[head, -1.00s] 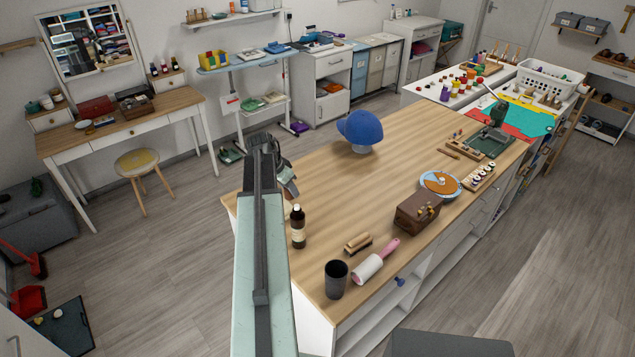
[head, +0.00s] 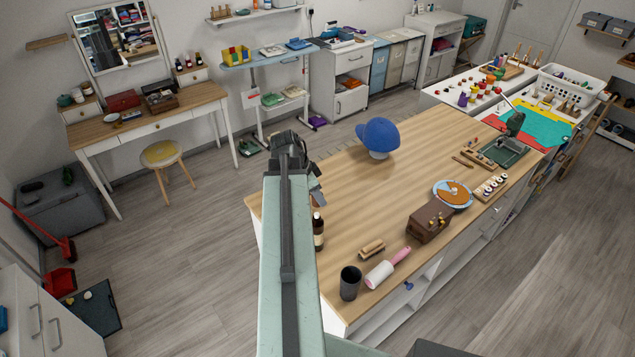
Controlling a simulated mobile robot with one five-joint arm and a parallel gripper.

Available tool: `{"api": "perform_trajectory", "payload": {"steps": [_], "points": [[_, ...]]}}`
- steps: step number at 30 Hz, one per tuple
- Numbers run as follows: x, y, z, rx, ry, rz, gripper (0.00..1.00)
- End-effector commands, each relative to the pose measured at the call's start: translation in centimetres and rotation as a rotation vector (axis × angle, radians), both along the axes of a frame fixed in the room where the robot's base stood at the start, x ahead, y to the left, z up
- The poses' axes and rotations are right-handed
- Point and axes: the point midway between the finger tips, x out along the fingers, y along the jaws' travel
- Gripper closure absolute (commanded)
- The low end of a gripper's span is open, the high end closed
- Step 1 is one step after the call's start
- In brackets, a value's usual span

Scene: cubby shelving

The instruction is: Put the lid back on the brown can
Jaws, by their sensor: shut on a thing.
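My arm reaches forward along the left end of the wooden-topped island (head: 290,205). My gripper (head: 316,190) is at its far end, partly hidden behind the arm, above the tabletop. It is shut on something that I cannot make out. A dark, open-topped cylindrical container (head: 350,284) stands upright near the front corner; it looks dark grey rather than brown. A dark brown bottle (head: 318,232) with a pale label stands just right of my arm. I see no can that is clearly brown, and no lid that I can identify.
A lint roller (head: 385,270), a small brush (head: 371,249), a brown box (head: 430,221) and a round blue-rimmed disc (head: 453,194) lie along the front edge. A blue cap (head: 378,136) sits at the back. The middle of the island is clear.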

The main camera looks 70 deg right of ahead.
Motion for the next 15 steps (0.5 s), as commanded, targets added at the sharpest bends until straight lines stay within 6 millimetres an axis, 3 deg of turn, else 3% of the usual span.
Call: {"api": "perform_trajectory", "payload": {"steps": [8, 15], "points": [[0.1, -0.1, -1.2, 0.000, 0.000, 0.001, 1.00], [0.1, -0.1, -3.6, 0.000, 0.000, 0.002, 1.00]]}}
